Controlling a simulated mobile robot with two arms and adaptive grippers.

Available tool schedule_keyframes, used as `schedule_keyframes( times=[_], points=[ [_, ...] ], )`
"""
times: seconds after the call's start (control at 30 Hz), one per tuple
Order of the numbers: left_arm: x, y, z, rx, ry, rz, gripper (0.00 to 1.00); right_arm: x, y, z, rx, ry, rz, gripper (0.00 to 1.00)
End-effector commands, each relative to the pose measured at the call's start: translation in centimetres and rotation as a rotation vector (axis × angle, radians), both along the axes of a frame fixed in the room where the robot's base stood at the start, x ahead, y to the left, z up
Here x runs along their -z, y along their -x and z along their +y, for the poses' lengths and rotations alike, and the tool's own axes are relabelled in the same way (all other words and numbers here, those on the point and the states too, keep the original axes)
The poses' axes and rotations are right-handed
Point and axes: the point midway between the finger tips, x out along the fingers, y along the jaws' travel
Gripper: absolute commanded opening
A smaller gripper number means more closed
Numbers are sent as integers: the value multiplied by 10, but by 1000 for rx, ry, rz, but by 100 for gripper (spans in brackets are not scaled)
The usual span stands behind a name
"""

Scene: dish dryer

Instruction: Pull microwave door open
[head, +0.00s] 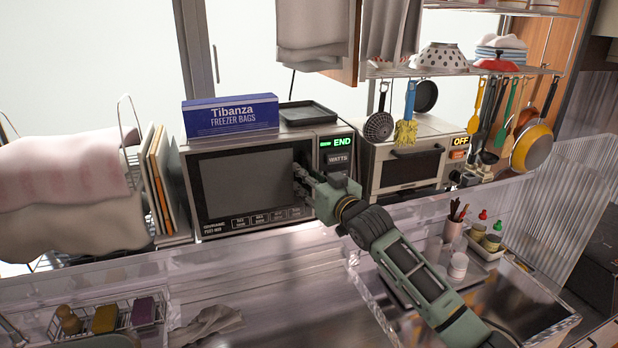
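The microwave (245,185) stands on the back counter, facing me, with a dark window in its door. Its door looks shut. The panel at its right shows a green END display (337,142) and a WATTS label. My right gripper (301,176) is at the right edge of the door, beside the control panel. Its fingers are small and partly hidden against the door edge, so I cannot tell whether they touch or grip a handle. My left gripper is not in view.
A blue freezer bag box (231,116) and a dark tray (308,113) lie on the microwave. Upright boards (160,180) stand close at its left. A toaster oven (405,165) is at its right, under hanging utensils. A wire basket with sponges (105,318) is at the lower left.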

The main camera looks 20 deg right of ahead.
Motion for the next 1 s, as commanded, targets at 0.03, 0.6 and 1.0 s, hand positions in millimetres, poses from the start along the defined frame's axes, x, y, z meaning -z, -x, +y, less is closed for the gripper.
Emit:
schedule_keyframes(
  times=[0.03, 0.6, 1.0],
  points=[
    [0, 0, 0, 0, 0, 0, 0, 0, 0, 0, 0, 0, 0, 30],
    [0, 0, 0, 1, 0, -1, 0, 0, 0, 0, 0, 0, 0, 0],
    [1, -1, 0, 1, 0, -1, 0, 1, 0, 2, 3, -1, 1, 0]
  ],
)
